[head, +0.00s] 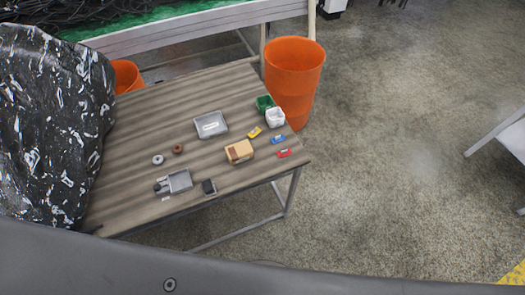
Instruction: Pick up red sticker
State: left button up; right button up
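The red sticker (284,153) lies flat on the wooden table (120,140), close to its right front corner. A blue sticker (278,139) lies just behind it and a yellow sticker (254,133) lies further to the left. A tan box (239,151) stands to the left of the red sticker, with a gap between them. Neither of my grippers shows in the head view.
A grey tray (200,131), green and white cups (274,116), two rings (158,160), a grey holder (180,181) and a small dark box (209,187) are on the table. An orange bin (293,75) stands behind the right end. A black speckled mass covers the left.

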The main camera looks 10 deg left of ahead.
aim_at(281, 154)
jog(key=z, duration=1.1)
jog(key=i, duration=0.65)
jog(key=u, duration=2)
